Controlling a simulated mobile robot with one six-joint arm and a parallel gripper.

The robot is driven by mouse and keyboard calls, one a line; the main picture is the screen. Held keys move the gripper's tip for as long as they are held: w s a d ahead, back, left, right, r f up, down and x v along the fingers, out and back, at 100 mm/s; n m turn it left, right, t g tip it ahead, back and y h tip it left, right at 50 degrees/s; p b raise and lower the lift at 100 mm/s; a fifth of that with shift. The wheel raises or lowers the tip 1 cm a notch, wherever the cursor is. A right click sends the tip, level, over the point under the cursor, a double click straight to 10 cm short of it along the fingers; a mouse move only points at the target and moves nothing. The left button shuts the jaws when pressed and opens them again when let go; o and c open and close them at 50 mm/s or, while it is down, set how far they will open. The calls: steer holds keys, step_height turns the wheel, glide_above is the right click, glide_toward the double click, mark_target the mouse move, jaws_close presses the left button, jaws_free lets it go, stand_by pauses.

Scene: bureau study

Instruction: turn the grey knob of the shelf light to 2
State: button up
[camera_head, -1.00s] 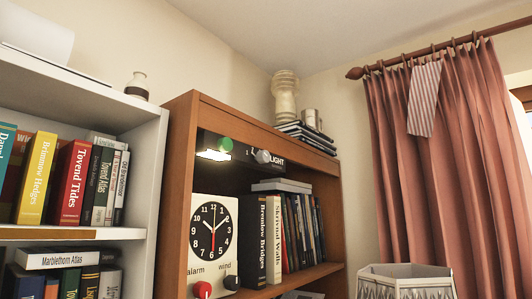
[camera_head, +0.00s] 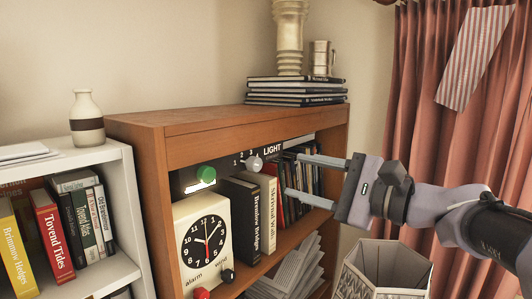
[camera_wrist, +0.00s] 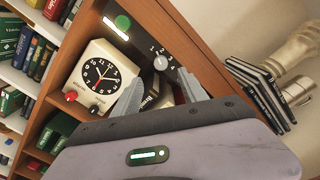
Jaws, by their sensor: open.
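The grey knob (camera_head: 253,163) sits on the dark shelf-light panel under the bookcase top, with the numerals 1, 2 and 3 around it and the word LIGHT to its right. It also shows in the wrist view (camera_wrist: 160,63), just beyond the fingertips. I cannot tell which numeral its pointer faces. My gripper (camera_head: 293,174) is open and empty, its two fingers reaching from the right toward the panel. In the wrist view (camera_wrist: 161,80) the fingers stand apart below the knob, without visible contact.
A green button (camera_head: 206,173) and a lit strip (camera_head: 200,187) are left of the knob. An alarm clock (camera_head: 204,241) and books (camera_head: 266,205) stand below. Stacked books (camera_head: 296,90) and a vase (camera_head: 289,35) are on top.

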mark_target(259, 165)
steer(key=p+x, duration=0.3)
steer(key=x, duration=0.8)
steer(key=shift+w+d, duration=0.1)
steer(key=shift+w, duration=0.05)
steer(key=shift+w+f, duration=0.1)
steer(key=shift+w, duration=0.1)
jaws_close()
